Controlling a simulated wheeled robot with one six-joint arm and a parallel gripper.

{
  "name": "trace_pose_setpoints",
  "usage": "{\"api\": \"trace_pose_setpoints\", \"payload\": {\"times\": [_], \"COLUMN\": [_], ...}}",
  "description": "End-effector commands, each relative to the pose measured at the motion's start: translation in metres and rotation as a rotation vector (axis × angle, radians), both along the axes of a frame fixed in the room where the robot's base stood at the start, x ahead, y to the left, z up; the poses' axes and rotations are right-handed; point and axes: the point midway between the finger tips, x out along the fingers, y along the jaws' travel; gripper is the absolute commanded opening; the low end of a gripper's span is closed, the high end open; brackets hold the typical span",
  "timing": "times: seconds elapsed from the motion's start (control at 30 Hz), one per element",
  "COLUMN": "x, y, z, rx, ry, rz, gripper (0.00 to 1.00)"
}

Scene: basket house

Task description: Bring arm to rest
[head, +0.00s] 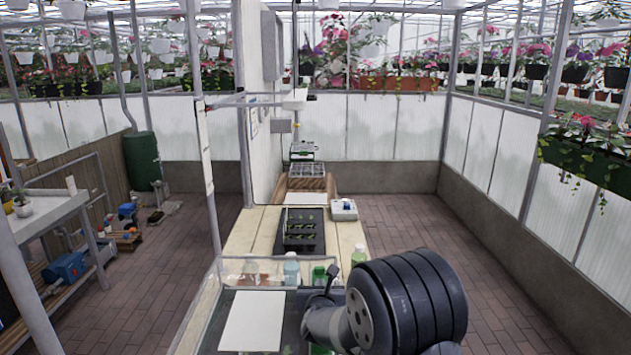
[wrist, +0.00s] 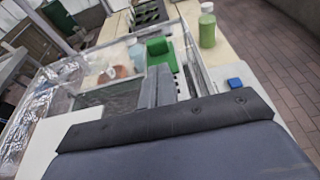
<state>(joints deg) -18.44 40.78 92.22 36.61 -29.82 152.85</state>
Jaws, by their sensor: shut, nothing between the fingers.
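My arm (head: 405,300) is bent over the near right side of the long bench (head: 345,240) in the head view. In the wrist view my gripper (wrist: 158,76) has its two grey fingers together, with nothing between them. The fingers point along the bench, over or beside a clear-walled box (wrist: 190,50). A green object (wrist: 162,52) lies just beyond the fingertips. I cannot tell how far the fingers are from it. In the head view the fingers are not clearly visible.
Bottles (head: 291,268) stand near my arm. A white sheet (head: 252,321) lies at the near left. A black tray (head: 303,230) and a small white device (head: 343,209) sit farther along. A white post (head: 205,160) rises left of the bench. The brick floor (head: 520,320) at right is clear.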

Motion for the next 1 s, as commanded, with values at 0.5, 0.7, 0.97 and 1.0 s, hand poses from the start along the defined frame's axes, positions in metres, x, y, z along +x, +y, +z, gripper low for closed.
{"api": "trace_pose_setpoints", "payload": {"times": [0.5, 0.7, 0.97, 1.0], "x": [-0.05, -0.053, -0.052, -0.051], "y": [0.0, -0.001, -0.001, -0.001], "z": [0.016, 0.017, 0.017, 0.017], "rx": [-0.001, 0.0, 0.0, 0.0], "ry": [-0.001, 0.0, 0.0, 0.0], "rz": [0.0, -0.001, -0.001, -0.001], "gripper": [0.0, 0.0, 0.0, 0.0]}}
